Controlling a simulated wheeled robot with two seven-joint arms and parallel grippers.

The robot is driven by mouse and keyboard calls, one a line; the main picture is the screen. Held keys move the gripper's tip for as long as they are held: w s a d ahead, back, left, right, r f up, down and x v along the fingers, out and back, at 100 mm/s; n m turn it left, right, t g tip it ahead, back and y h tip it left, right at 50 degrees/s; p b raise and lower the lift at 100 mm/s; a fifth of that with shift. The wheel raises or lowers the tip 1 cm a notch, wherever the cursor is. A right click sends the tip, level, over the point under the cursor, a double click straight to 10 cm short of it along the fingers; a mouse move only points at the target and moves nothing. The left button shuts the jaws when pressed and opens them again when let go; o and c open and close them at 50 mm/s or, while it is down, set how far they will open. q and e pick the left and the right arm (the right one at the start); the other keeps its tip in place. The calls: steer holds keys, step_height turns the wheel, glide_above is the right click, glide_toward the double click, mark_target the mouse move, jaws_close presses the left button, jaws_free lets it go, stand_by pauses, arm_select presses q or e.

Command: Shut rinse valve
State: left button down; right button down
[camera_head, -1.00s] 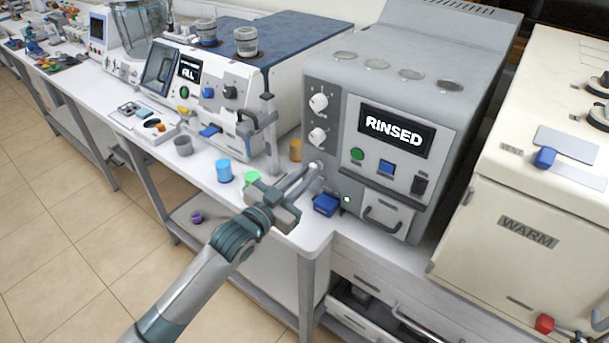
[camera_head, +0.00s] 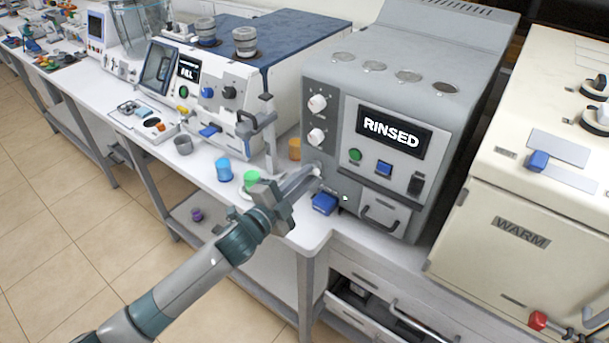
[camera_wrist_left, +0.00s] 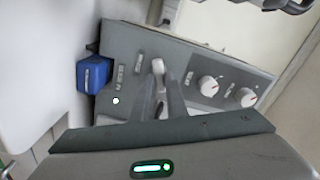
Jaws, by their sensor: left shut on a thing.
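The grey machine (camera_head: 330,88) has a display reading "RINSED". A small pale knob or lever (camera_wrist_left: 158,67) sticks out low on its front panel, and I take it for the rinse valve. My left gripper (camera_head: 308,172) is shut on it, with the fingertips close to the panel. In the left wrist view the two fingers (camera_wrist_left: 166,92) close around the pale part, which they partly hide. I cannot read the small labels beside it. My right gripper is not in view.
A blue block-like part (camera_head: 324,203) sits just below the fingers, at the machine's foot. Two white dials (camera_head: 317,104) are above. A blue cup (camera_head: 223,170), a green cup (camera_head: 252,177) and an orange cup (camera_head: 294,149) stand left on the white bench. Open floor lies at left.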

arm_select(q)
steer(key=m, duration=0.5)
steer(key=shift+f+p, duration=0.1)
steer(key=shift+p, duration=0.3)
steer(key=c, duration=1.8)
jaws_free()
steer(key=shift+o, duration=0.2)
steer(key=shift+s, duration=0.15)
steer(key=b+v, duration=0.5)
steer(key=v, duration=1.2)
